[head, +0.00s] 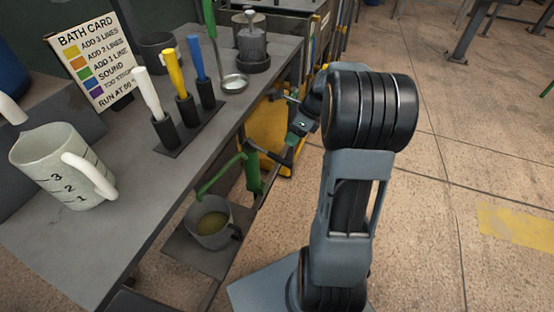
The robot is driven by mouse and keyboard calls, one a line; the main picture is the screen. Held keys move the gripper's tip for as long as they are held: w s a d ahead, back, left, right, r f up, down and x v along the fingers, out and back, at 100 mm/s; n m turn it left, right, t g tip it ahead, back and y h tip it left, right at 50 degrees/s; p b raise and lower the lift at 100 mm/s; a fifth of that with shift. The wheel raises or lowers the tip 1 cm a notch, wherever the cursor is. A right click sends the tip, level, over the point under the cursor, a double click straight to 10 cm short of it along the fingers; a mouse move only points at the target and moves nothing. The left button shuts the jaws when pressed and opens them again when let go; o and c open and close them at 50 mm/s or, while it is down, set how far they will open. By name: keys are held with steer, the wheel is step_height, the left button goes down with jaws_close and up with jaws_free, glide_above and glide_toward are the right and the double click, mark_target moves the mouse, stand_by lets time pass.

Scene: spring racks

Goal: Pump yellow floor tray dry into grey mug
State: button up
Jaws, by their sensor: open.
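The grey mug (210,240) stands on a low shelf beside the bench, with murky yellow-green liquid in it. A green hand pump (251,172) stands beside it, and its green spout slants down over the mug. The yellow floor tray (262,125) shows in part behind the pump, low by the bench; my arm and the bench edge hide much of it, and I cannot see its liquid. My gripper (281,154) is open, low beside the top of the pump. I cannot tell whether its fingers touch or surround the pump handle.
The floor to the right is open, with a yellow patch (520,230).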

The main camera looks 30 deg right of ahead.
mark_target(279, 157)
steer(key=b+x, duration=0.4)
steer(key=x, duration=0.8)
steer(key=shift+s, duration=0.1)
jaws_close()
